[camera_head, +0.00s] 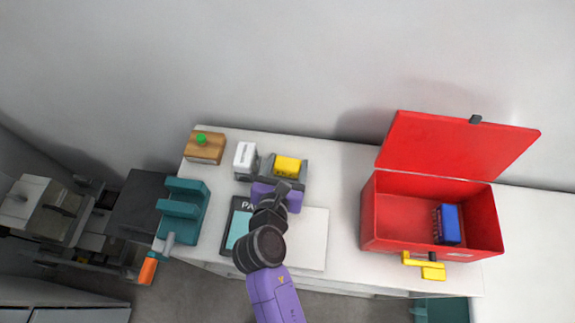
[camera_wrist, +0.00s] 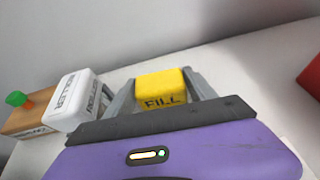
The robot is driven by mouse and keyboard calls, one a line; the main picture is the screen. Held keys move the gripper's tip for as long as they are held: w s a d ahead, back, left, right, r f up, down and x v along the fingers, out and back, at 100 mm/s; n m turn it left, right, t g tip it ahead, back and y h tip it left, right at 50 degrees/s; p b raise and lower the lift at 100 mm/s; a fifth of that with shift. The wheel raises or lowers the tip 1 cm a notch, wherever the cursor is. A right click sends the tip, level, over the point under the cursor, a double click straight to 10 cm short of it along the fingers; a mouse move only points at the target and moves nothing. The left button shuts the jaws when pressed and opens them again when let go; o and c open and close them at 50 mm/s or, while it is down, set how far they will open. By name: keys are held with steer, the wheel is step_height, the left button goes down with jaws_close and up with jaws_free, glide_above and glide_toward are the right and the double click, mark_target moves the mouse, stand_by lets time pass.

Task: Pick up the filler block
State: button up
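The filler block (camera_wrist: 162,88) is yellow, with "FILL" lettered on its near side. It also shows on the white worktop in the head view (camera_head: 287,167). My gripper (camera_wrist: 160,82) has one grey finger on each side of the block. The fingers lie close along its sides, and I cannot tell whether they touch it. The block's underside and lower sides are hidden by my gripper's purple and black body.
A wooden block with a green knob (camera_head: 204,147) is farther left. A teal stand (camera_head: 183,214) is at the left edge. An open red box (camera_head: 400,211) holding a blue block (camera_head: 447,225) stands right.

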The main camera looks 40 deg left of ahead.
mark_target(287, 164)
steer(key=c, duration=0.9)
steer(key=shift+r, duration=0.1)
step_height(287, 164, up, 20)
steer(key=shift+f+p, duration=0.1)
steer(key=shift+p, duration=0.35)
